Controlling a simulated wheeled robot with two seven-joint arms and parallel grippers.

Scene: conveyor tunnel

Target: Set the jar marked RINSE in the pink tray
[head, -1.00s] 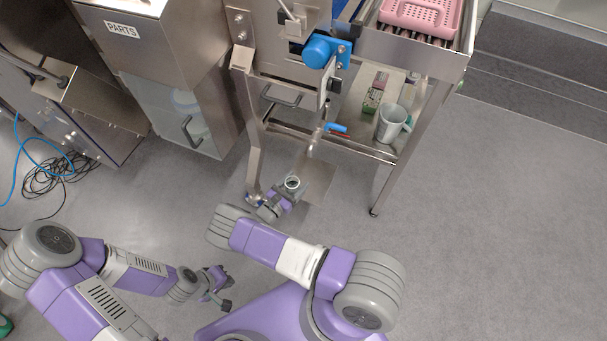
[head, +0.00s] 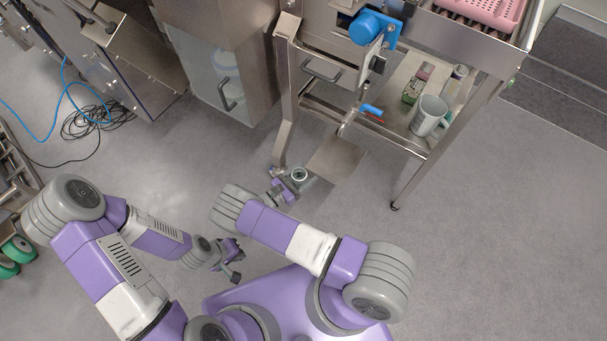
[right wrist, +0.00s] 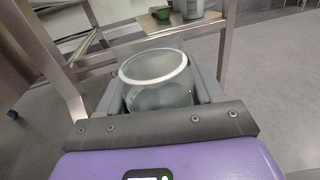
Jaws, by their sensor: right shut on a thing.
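A clear glass jar (head: 299,174) with a pale rim is held upright in my right gripper (head: 292,184), low in front of the steel frame. The right wrist view shows the jar (right wrist: 158,80) between the two grey fingers, its mouth open upward. No marking on it can be read from here. The pink tray (head: 480,10) is at the top right, on the conveyor rollers, partly cut off by the picture edge. My left gripper (head: 237,263) is empty, fingers apart, over the floor near my base.
Floor at right is clear; cables (head: 92,122) lie left.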

